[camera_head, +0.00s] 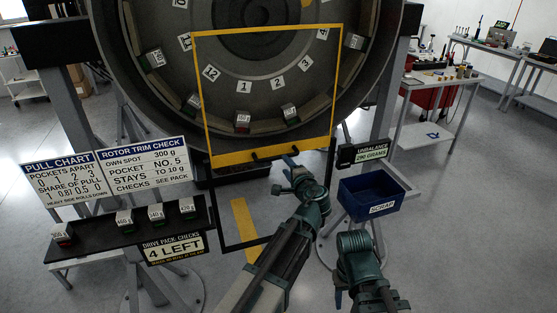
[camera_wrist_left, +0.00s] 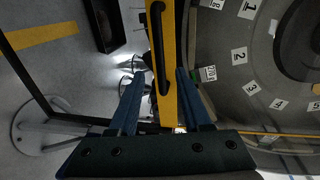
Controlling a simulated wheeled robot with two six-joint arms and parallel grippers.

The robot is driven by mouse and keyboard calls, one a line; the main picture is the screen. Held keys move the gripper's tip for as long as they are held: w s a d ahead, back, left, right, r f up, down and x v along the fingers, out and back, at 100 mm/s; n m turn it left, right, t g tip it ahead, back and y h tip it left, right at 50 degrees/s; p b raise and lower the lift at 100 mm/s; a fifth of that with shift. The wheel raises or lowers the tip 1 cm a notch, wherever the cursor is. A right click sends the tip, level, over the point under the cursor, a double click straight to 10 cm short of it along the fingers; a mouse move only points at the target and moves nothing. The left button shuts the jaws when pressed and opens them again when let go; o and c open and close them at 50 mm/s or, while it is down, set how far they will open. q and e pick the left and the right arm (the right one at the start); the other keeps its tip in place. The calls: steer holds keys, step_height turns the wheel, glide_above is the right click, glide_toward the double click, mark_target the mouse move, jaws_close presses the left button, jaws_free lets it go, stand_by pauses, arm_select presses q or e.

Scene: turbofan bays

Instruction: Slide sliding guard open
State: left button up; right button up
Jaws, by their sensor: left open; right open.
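The sliding guard is a yellow frame (camera_head: 338,85) with a wide lower bar (camera_head: 228,159), in front of the round fan. A black handle (camera_head: 262,156) runs along that bar. My left gripper (camera_head: 290,162) is at the handle's right end. In the left wrist view my left gripper (camera_wrist_left: 157,88) is open, its blue fingers on either side of the yellow bar (camera_wrist_left: 174,60) and the black handle (camera_wrist_left: 156,40). Whether the fingers touch the handle I cannot tell. My right gripper (camera_head: 340,296) is low at the front, clear of the guard, its fingertips partly hidden.
A blue scrap bin (camera_head: 368,199) stands right of my left arm, beneath an unbalance display (camera_head: 363,151). A black shelf (camera_head: 95,238) with several weights is at left, below two sign boards (camera_head: 145,165). A dark lower frame (camera_head: 217,225) continues below the guard.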

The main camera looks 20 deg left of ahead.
mark_target(279, 158)
arm_select(q)
steer(key=b+x, duration=0.1)
steer(key=x, duration=0.7)
steer(key=shift+w+a+f, duration=0.1)
steer(key=shift+w+a, duration=0.1)
steer(key=shift+w, duration=0.05)
jaws_close()
stand_by(1.1)
